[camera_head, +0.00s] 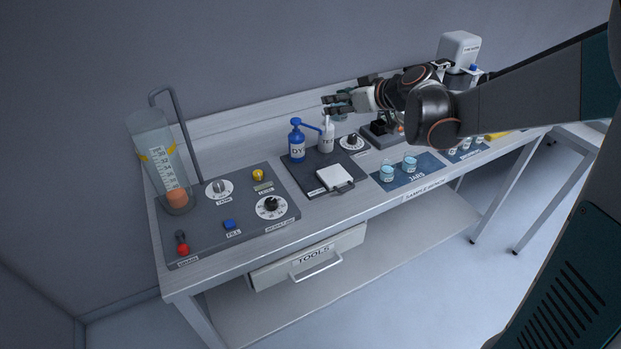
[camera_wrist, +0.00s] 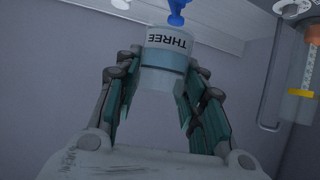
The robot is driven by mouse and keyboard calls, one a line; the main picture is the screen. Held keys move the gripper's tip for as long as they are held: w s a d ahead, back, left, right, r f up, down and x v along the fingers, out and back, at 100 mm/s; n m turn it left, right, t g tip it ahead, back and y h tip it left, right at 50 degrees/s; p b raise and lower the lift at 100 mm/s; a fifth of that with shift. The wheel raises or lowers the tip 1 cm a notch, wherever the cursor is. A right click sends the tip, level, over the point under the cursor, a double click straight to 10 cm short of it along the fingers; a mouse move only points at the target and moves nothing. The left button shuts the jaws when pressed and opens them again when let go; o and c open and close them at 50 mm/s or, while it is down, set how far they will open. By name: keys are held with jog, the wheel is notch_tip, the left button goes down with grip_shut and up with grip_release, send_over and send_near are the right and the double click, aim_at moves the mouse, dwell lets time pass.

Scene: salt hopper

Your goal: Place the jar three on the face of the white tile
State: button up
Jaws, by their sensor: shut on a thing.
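Jar three, a clear jar with a white label reading THREE (camera_wrist: 168,42), is between the fingers of my gripper (camera_wrist: 163,82) in the wrist view. Its label appears upside down there. My gripper (camera_head: 338,104) is shut on it and is raised above the back of the bench in the head view, where the jar is mostly hidden by the fingers. The white tile (camera_head: 334,177) lies flat on a dark mat, nearer the front of the bench than my gripper. Its face is bare.
A blue pump bottle (camera_head: 297,144) and a white pump bottle (camera_head: 327,137) stand behind the tile, below my gripper. Two jars (camera_head: 398,168) stand on the blue JARS mat (camera_head: 392,183) to the right. A control panel (camera_head: 205,238) with a tall clear hopper (camera_head: 155,150) is at left.

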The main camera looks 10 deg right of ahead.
notch_tip(320, 180, down, 20)
jog(key=b, duration=0.6)
jog(key=shift+r+b, duration=0.2)
jog(key=shift+b, duration=0.15)
jog(key=shift+f, duration=0.1)
jog(key=shift+f, duration=0.15)
jog(key=o, duration=1.1)
jog(key=shift+r, duration=0.2)
jog(key=shift+d+r, duration=0.15)
jog(key=shift+r, duration=0.05)
jog(key=p+v, duration=0.3)
jog(key=v, duration=0.8)
jog(key=shift+s+d+r, duration=0.1)
jog(key=shift+s+d, duration=0.05)
jog(key=shift+s, duration=0.2)
